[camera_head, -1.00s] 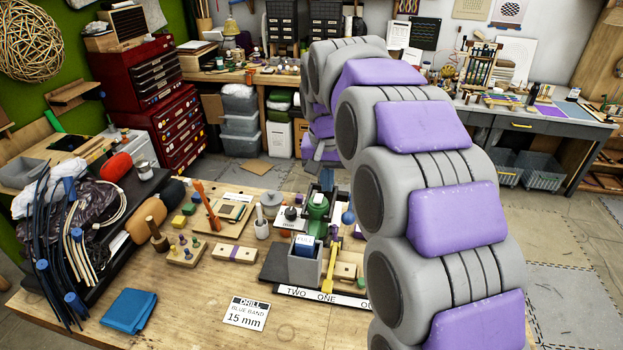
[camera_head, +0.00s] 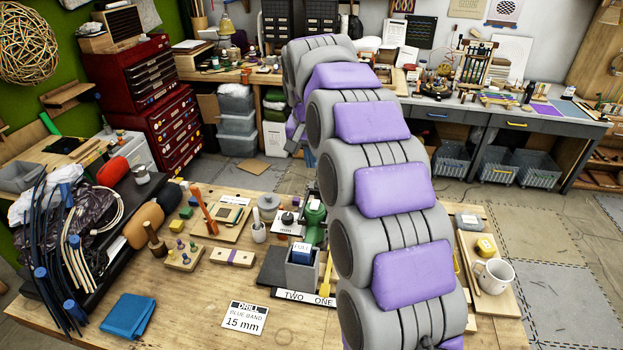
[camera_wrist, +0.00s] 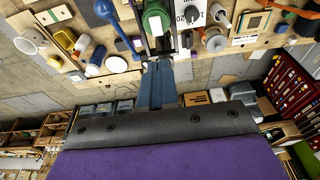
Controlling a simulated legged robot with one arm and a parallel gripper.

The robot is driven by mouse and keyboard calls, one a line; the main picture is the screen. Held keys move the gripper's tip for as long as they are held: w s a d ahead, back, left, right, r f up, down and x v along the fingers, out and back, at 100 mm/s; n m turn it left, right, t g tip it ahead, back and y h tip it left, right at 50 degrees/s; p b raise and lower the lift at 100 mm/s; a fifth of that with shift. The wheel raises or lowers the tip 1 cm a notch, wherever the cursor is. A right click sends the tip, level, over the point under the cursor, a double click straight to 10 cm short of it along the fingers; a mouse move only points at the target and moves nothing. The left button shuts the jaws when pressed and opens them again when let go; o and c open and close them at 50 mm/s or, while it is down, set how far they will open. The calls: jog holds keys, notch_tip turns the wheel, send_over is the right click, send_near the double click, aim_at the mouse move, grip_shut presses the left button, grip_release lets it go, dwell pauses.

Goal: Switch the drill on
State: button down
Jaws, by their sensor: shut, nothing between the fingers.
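The green drill (camera_head: 315,213) stands near the back of the wooden table (camera_head: 190,313), partly hidden behind my arm in the head view. It also shows in the wrist view (camera_wrist: 155,20), at the top centre, beside a dark upright part. I cannot make out its switch. My gripper (camera_wrist: 159,64) shows in the wrist view with its blue-grey fingers together and empty. The fingertips point toward the drill's base and look apart from it. In the head view my arm hides the gripper.
A grey box with a blue "FULL" piece (camera_head: 302,247) stands in front of the drill. A label strip (camera_head: 300,297) and a "DRILL, BLUE BAND, 15 mm" card (camera_head: 245,318) lie nearer. A white mug (camera_head: 494,275) is right of my arm.

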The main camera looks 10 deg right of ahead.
send_over(312, 205)
jog(key=x, duration=0.3)
jog(key=s+x, duration=0.1)
jog(key=x, duration=0.3)
jog(key=s+x, duration=0.1)
jog(key=x, duration=0.3)
jog(key=shift+s+a+f+p, duration=0.15)
jog(key=shift+a+f+p, duration=0.15)
jog(key=shift+a, duration=0.1)
jog(key=shift+s+a+f, duration=0.1)
jog(key=shift+s+f, duration=0.05)
jog(key=shift+f, duration=0.75)
jog(key=shift+s+a+f+t+b, duration=0.15)
jog(key=shift+f+t+b, duration=0.4)
jog(key=shift+b, duration=0.6)
jog(key=shift+s+r, duration=0.1)
jog(key=shift+r, duration=0.2)
jog(key=shift+p, duration=0.3)
jog(key=shift+w, duration=0.25)
jog(key=shift+w+d+r, duration=0.15)
jog(key=shift+w+d, duration=0.15)
jog(key=shift+w, duration=0.25)
